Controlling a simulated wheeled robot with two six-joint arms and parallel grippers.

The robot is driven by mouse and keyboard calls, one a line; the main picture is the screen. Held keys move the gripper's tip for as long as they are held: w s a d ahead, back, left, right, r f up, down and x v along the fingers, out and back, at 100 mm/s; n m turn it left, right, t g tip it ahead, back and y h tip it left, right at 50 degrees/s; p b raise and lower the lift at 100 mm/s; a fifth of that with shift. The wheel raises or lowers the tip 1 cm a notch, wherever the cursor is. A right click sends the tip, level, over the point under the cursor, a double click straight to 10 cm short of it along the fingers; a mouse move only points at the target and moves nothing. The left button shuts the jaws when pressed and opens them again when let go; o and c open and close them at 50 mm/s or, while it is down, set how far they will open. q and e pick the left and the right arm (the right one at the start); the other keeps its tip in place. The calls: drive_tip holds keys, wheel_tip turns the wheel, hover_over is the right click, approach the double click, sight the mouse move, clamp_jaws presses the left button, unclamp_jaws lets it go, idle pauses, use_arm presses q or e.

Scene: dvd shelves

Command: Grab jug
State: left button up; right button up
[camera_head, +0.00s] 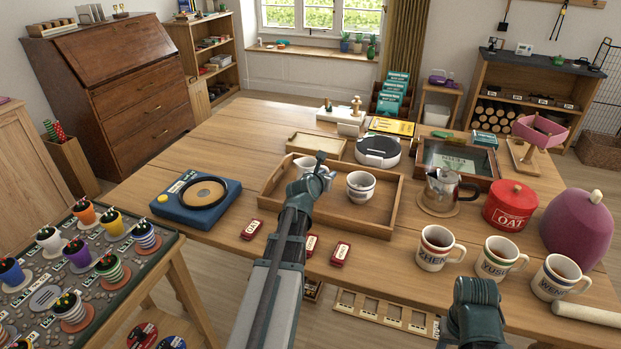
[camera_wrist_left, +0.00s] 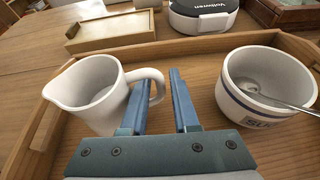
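The white jug (camera_wrist_left: 95,95) stands in the wooden tray, its spout to the left and its handle (camera_wrist_left: 157,80) to the right in the left wrist view. In the head view the jug (camera_head: 303,165) is partly hidden by my left gripper (camera_head: 318,166). The fingers of my left gripper (camera_wrist_left: 160,100) are apart, with the jug's handle between their tips; I cannot tell whether they touch it. My right arm (camera_head: 475,305) shows at the bottom right of the head view, and its fingertips cannot be made out.
The wooden tray (camera_head: 384,222) also holds a white bowl-like cup (camera_head: 361,187) with a spoon, right of the jug. A moka pot (camera_head: 440,187) and named mugs (camera_head: 435,250) stand farther right. A blue device (camera_head: 197,212) is left of the tray. A wooden box (camera_wrist_left: 110,32) lies behind it.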

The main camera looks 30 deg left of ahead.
use_arm(q)
clamp_jaws()
idle(1.3)
